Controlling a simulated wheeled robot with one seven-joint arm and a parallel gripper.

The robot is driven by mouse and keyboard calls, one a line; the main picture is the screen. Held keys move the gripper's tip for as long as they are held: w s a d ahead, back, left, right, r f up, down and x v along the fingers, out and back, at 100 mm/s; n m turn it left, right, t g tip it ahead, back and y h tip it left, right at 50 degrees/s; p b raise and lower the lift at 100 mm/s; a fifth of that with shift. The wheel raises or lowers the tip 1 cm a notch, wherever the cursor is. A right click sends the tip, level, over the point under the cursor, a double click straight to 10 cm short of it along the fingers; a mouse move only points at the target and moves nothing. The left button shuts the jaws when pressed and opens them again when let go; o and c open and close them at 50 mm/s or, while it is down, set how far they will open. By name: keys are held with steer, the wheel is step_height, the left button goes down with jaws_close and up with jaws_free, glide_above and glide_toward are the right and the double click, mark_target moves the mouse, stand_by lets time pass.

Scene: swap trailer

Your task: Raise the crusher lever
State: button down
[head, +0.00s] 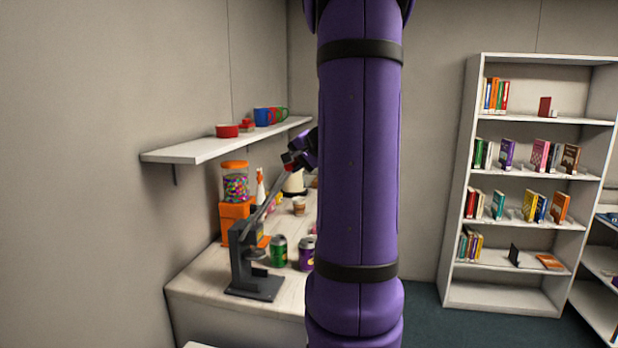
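The can crusher (240,262), dark grey with a flat base, stands on the near end of the counter. Its long grey lever (262,212) slants up to the right from the top of the crusher. My gripper (290,161) is at the lever's upper end, where a bit of red shows. It appears to touch or overlap the lever's tip. The fingers are too small and dark to tell whether they are shut on the lever. My purple arm hides the counter to the right of the gripper.
A green can (279,251) and a purple can (307,254) stand right of the crusher. An orange gumball machine (235,215) is behind it. A wall shelf (205,150) with mugs hangs above, left of my gripper. A bookcase (470,200) stands at right.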

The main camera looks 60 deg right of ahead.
steer(key=w+a+r, duration=0.2)
steer(key=w+r, duration=0.1)
steer(key=w, duration=0.4)
steer(key=shift+a+r, duration=0.15)
steer(key=shift+r, duration=0.1)
steer(key=c, duration=0.9)
jaws_free()
steer(key=shift+w, duration=0.15)
steer(key=shift+c, duration=0.2)
steer(key=v, duration=1)
steer(key=shift+s+a+r, duration=0.1)
steer(key=shift+s+r, duration=0.2)
